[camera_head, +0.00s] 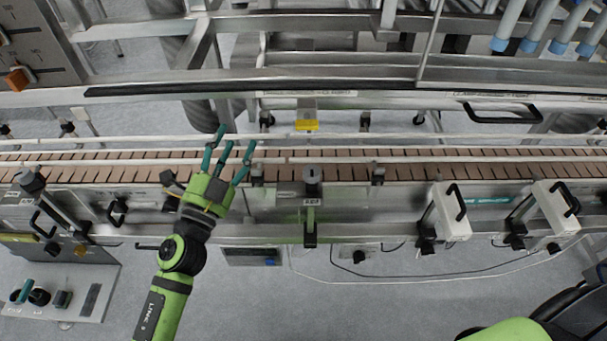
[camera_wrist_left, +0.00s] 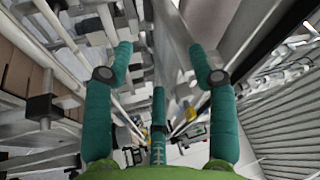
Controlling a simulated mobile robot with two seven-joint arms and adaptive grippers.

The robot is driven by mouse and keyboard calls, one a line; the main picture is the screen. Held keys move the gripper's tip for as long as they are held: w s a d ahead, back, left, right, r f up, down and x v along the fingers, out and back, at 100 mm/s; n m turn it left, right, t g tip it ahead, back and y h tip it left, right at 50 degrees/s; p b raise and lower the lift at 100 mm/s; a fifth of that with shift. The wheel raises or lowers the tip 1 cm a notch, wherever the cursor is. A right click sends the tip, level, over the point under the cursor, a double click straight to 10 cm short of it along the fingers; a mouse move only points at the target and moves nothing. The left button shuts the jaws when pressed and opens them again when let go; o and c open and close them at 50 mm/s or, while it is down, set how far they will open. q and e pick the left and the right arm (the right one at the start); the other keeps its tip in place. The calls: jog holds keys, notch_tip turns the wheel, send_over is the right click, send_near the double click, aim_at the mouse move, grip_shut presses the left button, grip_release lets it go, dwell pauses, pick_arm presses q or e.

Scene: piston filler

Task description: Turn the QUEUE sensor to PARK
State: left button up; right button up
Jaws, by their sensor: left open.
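A small sensor post with a dark round top (camera_head: 312,175) stands at the near rail of the conveyor, in the middle of the head view. A small label sits under it, too small to read, so I cannot confirm that it is the QUEUE sensor. A green bracket with a dark lower end hangs below the label. My left gripper (camera_head: 236,142) is over the conveyor, left of this post and apart from it. Its teal fingers are spread and empty; they also show in the left wrist view (camera_wrist_left: 160,55). No PARK marking is readable. My right gripper is out of view.
The brown slatted conveyor (camera_head: 470,168) runs across the view between metal rails. A yellow block (camera_head: 306,125) sits behind it. White boxes with black handles (camera_head: 452,212) stand on the near side at the right. A control panel (camera_head: 60,292) is at lower left.

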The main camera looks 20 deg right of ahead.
pick_arm(q)
jog(key=s+d+r+m+g+h, duration=0.4)
jog(key=s+d+m+g, duration=0.25)
jog(key=m, duration=0.45)
jog(key=s+d+r+m+g+h, duration=0.3)
jog(key=s+d+r+m+g, duration=0.25)
jog(key=m+g, duration=0.35)
jog(key=m+t+y+b, duration=0.1)
jog(key=m+t+y, duration=0.2)
jog(key=m+y, duration=0.65)
send_near(311, 171)
jog(key=w+d+n+y, duration=0.1)
jog(key=d+n+y, duration=0.1)
jog(key=d, duration=0.1)
jog(key=shift+m+g, duration=0.25)
jog(key=p+x, duration=0.1)
jog(key=x, duration=0.4)
jog(key=shift+w+a+f, duration=0.1)
jog(key=shift+f, duration=0.2)
jog(key=shift+w+d+f+p, duration=0.2)
jog(key=shift+d+f+p, duration=0.1)
jog(key=shift+d+f, duration=0.15)
jog(key=shift+f, duration=0.1)
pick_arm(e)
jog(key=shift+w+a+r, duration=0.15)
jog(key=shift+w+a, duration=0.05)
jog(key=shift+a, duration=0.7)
